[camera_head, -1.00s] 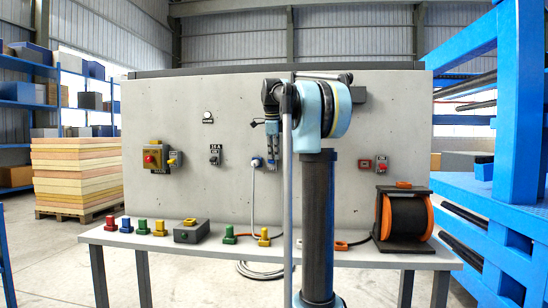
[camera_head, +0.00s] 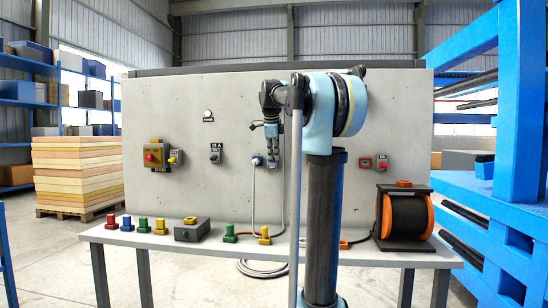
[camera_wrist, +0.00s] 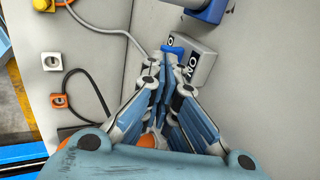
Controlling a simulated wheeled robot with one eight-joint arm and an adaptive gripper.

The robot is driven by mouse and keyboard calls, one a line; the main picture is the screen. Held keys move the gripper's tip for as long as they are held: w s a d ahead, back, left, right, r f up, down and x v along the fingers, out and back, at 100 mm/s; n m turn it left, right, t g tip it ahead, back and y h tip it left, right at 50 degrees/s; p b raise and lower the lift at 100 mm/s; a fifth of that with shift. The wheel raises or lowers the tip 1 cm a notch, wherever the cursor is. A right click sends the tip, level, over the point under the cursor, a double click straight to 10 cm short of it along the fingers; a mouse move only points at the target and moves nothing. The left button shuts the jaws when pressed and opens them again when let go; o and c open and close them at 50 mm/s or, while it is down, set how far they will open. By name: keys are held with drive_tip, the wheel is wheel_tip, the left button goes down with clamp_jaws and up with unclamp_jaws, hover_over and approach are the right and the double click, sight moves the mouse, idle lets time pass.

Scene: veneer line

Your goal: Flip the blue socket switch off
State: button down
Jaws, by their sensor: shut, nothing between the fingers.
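The blue socket switch is a grey box (camera_wrist: 206,66) with white markings and a blue lever (camera_wrist: 173,50) on its side, in the wrist view. In the head view the switch (camera_head: 272,164) is small and partly covered by my gripper. My gripper (camera_wrist: 168,60) is shut and empty, with its fingertips right at the blue lever; I cannot tell whether they touch it. In the head view my gripper (camera_head: 272,152) points down in front of the panel. A blue socket (camera_head: 257,160) with a white cable is beside the switch; blue socket parts (camera_wrist: 208,8) also show at the wrist view's top.
The grey panel (camera_head: 330,185) stands behind a table (camera_head: 150,240) holding several coloured plugs and a cable reel (camera_head: 405,215). Other panel controls are a red-and-yellow unit (camera_head: 154,155), a dark switch (camera_head: 215,153) and a red one (camera_head: 381,163).

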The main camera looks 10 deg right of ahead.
drive_tip(key=f+t, duration=0.1)
drive_tip(key=t, duration=0.1)
drive_tip(key=s+f+t+h, duration=0.1)
drive_tip(key=t, duration=0.1)
drive_tip(key=shift+a+f, duration=0.1)
drive_tip(key=shift+a, duration=0.05)
idle(0.5)
drive_tip(key=shift+r, duration=0.8)
drive_tip(key=shift+s, duration=0.1)
